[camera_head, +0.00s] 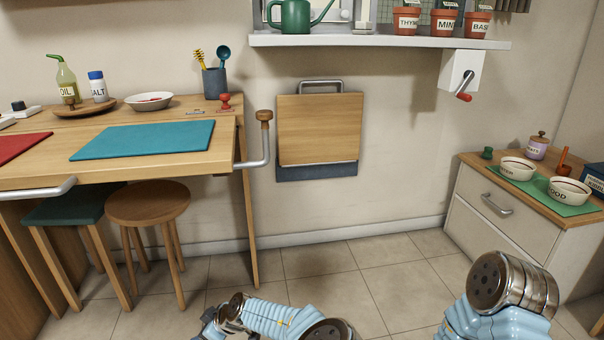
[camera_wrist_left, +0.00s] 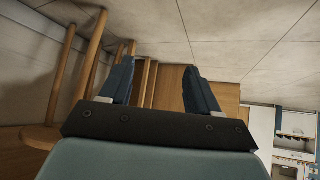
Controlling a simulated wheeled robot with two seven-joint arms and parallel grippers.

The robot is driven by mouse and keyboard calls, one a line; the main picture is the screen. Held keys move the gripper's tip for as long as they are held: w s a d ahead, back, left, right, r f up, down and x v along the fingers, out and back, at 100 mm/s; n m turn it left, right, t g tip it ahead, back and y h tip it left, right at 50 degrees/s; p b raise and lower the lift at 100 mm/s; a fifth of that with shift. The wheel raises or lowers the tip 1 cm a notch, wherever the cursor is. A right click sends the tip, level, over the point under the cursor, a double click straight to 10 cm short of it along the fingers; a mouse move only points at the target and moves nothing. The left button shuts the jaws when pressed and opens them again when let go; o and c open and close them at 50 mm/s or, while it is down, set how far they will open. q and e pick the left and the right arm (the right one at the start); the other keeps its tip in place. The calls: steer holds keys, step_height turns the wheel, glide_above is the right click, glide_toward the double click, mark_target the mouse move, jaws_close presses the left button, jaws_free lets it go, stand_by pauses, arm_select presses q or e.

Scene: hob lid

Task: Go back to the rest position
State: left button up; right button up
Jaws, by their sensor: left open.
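My left arm shows at the bottom centre of the head view, held low over the tiled floor. My left gripper (camera_head: 211,325) is at its left end, partly cut off by the picture's lower edge. In the left wrist view my left gripper (camera_wrist_left: 158,85) has its two blue fingers wide apart, with nothing between them. My right arm shows at the lower right of the head view, but its gripper is out of the picture. No hob or hob lid can be made out in these views.
A wooden table (camera_head: 225,140) stands at the left, with a round stool (camera_head: 147,202) and a green stool (camera_head: 65,207) under it. A folded wooden board (camera_head: 319,128) hangs on the wall. A drawer cabinet (camera_head: 500,225) stands at the right. Floor between is clear.

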arm_select(q)
steer(key=s+a+f+m+g+h+p, duration=0.2)
steer(key=s+a+f+m+g+p, duration=0.15)
steer(key=s+f, duration=0.65)
steer(key=s+d+r+m+g+h+p, duration=0.1)
steer(key=s+d+h+p, duration=0.15)
steer(key=s, duration=0.25)
steer(key=s+d+r+m+h+p, duration=0.1)
steer(key=s+m+p, duration=0.15)
steer(key=s, duration=0.25)
steer(key=s+d+r+m+t+h+p, duration=0.2)
steer(key=d+r+m+h+p, duration=0.3)
steer(key=d+r, duration=0.5)
steer(key=d+h, duration=0.2)
steer(key=d, duration=0.1)
steer(key=shift+s+d+r+m+p, duration=0.15)
steer(key=shift+s+d+m+p, duration=0.15)
steer(key=shift+s+d+p, duration=0.05)
arm_select(e)
step_height(320, 180, up, 14)
steer(key=shift+s+a, duration=0.2)
steer(key=shift+a, duration=0.2)
arm_select(q)
steer(key=shift+c, duration=0.7)
arm_select(e)
steer(key=shift+c, duration=0.2)
